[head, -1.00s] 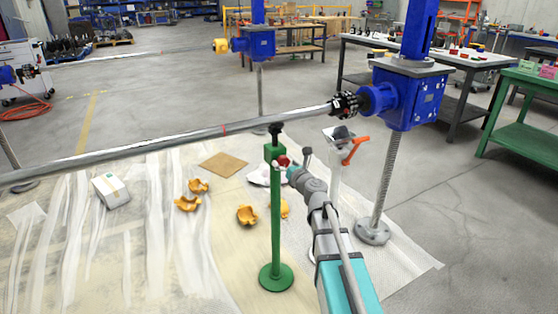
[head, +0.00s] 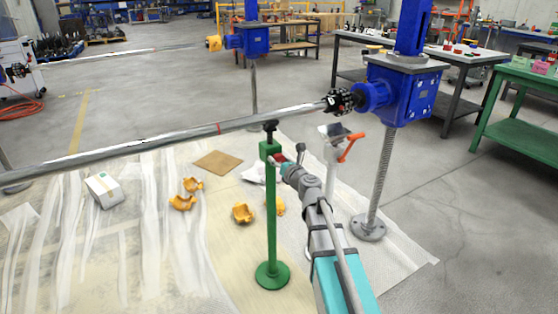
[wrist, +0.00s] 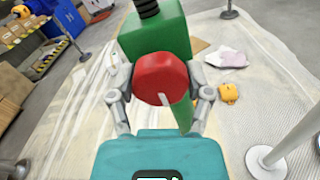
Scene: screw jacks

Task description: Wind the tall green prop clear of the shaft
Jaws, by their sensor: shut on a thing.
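The tall green prop (head: 271,220) stands upright on a round green base on the sheeted floor. Its black screw head (head: 270,127) is right under the long grey shaft (head: 190,131); I cannot tell whether they touch. In the wrist view the prop's green block (wrist: 153,35) carries a round red knob (wrist: 160,78) with a small white mark. My gripper (wrist: 160,88) has a finger on each side of the knob and is shut on it. In the head view my gripper (head: 284,163) reaches the prop from the right, just below the shaft.
A white stand with an orange handle (head: 352,147) is close to the right of my arm. A blue screw jack (head: 403,92) holds the shaft's right end. Orange cradles (head: 243,213), a brown board (head: 219,163) and a white box (head: 104,189) lie on the floor sheet.

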